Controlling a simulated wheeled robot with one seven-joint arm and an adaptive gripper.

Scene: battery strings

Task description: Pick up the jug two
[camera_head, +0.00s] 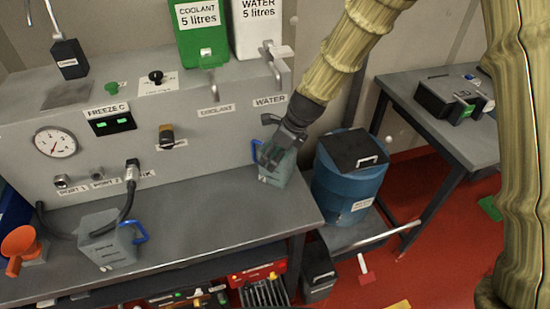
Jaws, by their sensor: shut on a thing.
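A grey jug with a blue handle (277,173) is at the right end of the grey bench, below the WATER label. My gripper (269,153) comes down from the upper right and is shut on this jug near its top and handle. The gripper covers part of it, and I cannot tell whether its base touches the bench. A second grey jug with a blue handle (106,252) stands at the left of the bench. Its label, like the first one's, is too small to read, so I cannot tell which is jug two.
A grey panel (215,145) with taps, gauge and ports stands behind the bench (210,220). A black hose reaches the left jug. An orange funnel (20,243) is at far left. A blue drum (345,185) stands right of the bench, and a grey table (440,125) beyond.

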